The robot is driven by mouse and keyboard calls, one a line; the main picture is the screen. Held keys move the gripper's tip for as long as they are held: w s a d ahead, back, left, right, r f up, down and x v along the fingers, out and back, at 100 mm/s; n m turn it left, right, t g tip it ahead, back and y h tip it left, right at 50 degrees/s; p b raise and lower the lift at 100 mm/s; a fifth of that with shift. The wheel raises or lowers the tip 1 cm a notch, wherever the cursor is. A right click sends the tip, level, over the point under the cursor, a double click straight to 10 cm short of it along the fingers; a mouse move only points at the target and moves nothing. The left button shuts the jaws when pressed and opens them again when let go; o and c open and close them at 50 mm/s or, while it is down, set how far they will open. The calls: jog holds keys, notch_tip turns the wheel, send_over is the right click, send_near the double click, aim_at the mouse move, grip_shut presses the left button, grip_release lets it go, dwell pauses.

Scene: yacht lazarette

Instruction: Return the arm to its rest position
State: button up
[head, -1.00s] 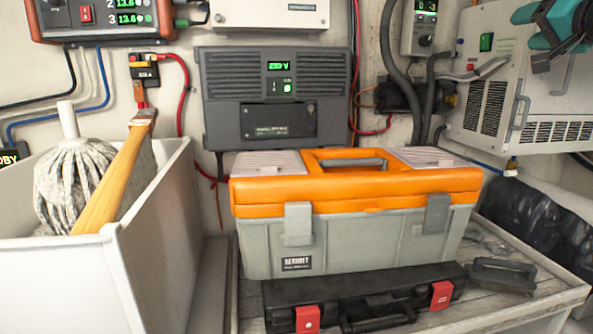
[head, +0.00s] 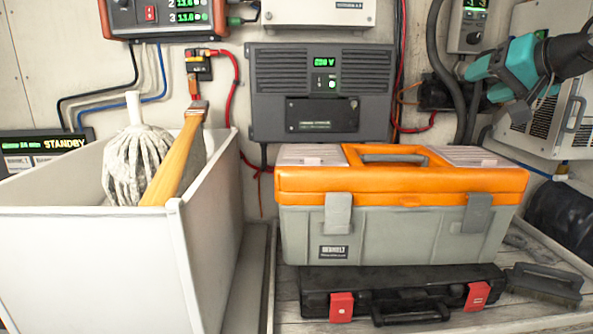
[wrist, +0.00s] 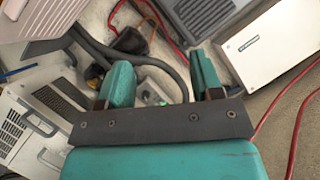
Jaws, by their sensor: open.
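My gripper (wrist: 160,88) shows in the wrist view with its two teal fingers apart and nothing between them. Behind the fingers are dark hoses and a small grey control box (wrist: 150,92) on the wall. In the head view my teal and black arm enters at the upper right, in front of the white vented unit (head: 577,105).
An orange and grey toolbox (head: 400,195) and a black case (head: 400,290) with red latches stand on a bench, a brush (head: 545,285) beside them. A white bin (head: 90,250) holds a mop (head: 135,165) and a wooden-handled tool (head: 178,160). A dark inverter (head: 320,90) hangs behind.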

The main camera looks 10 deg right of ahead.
jog(key=s+a+f+n+g+y, duration=0.1)
jog(key=s+a+f+n+g, duration=0.1)
jog(key=s+a+f, duration=0.4)
jog(key=s+a+f+n+g+y, duration=0.1)
jog(key=a+f+n+g, duration=0.15)
jog(key=a, duration=0.55)
jog(key=s+a+f+n+g+y, duration=0.1)
jog(key=s+a+f+n+g, duration=0.1)
jog(key=s+a+f+g, duration=0.25)
jog(key=s+a+f+n+g+h, duration=0.1)
jog(key=s+a+f+n+g, duration=0.1)
jog(key=s+f, duration=0.3)
jog(key=s+a+f+n+g+h, duration=0.1)
jog(key=s+a+f, duration=0.3)
jog(key=s, duration=0.7)
jog(key=shift+s+a+f+n+g, duration=0.15)
jog(key=shift+s+f+n+g, duration=0.15)
jog(key=shift+f+n+g, duration=0.5)
